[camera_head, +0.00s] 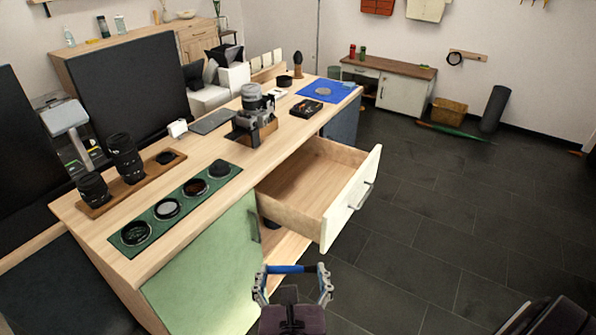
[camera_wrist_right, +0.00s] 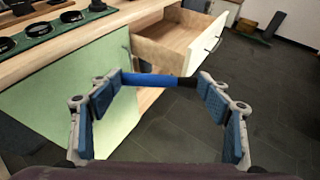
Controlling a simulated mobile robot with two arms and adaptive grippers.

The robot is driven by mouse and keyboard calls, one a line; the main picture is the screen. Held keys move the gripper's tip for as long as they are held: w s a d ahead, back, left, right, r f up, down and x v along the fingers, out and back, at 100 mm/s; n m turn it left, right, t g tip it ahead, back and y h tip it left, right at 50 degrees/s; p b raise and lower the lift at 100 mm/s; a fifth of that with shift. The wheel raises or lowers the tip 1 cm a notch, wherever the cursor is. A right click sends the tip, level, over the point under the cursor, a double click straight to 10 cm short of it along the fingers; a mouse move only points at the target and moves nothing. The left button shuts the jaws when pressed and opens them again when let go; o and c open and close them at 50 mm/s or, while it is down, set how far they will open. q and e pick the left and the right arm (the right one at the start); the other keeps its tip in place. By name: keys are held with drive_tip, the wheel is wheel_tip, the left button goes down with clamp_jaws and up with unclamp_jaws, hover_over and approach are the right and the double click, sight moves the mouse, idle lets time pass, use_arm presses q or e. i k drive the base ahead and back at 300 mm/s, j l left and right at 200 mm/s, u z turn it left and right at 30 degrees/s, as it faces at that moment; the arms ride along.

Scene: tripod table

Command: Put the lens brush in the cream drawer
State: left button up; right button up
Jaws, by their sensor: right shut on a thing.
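The lens brush (camera_head: 287,269) is a short blue rod lying level across the fingertips of my right gripper (camera_head: 292,272), which is shut on it. In the right wrist view the brush (camera_wrist_right: 155,80) shows a blue handle with a dark end at the right, between the blue-padded fingers of the gripper (camera_wrist_right: 160,80). The cream drawer (camera_head: 351,199) is pulled open, with a pale wooden inside that looks empty. It also shows in the right wrist view (camera_wrist_right: 207,42), beyond the brush. The gripper is in front of the drawer, on the near side. My left gripper is not in view.
A green cabinet door (camera_head: 205,270) is left of the drawer. On the wooden worktop are a green mat (camera_head: 150,210) with round filters, black lenses (camera_head: 124,155) on a wooden tray, and a camera (camera_head: 250,115). The dark tiled floor (camera_head: 440,220) to the right is open.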

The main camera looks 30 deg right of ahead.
sight(334, 174)
drive_tip(key=i+l+u, duration=0.2)
drive_tip(key=l, duration=0.45)
drive_tip(key=i+l+u, duration=0.2)
drive_tip(key=l, duration=0.5)
drive_tip(key=l+u, duration=0.2)
drive_tip(key=l, duration=0.45)
drive_tip(key=i+l+u, duration=0.2)
drive_tip(key=l, duration=0.55)
drive_tip(key=k, duration=0.1)
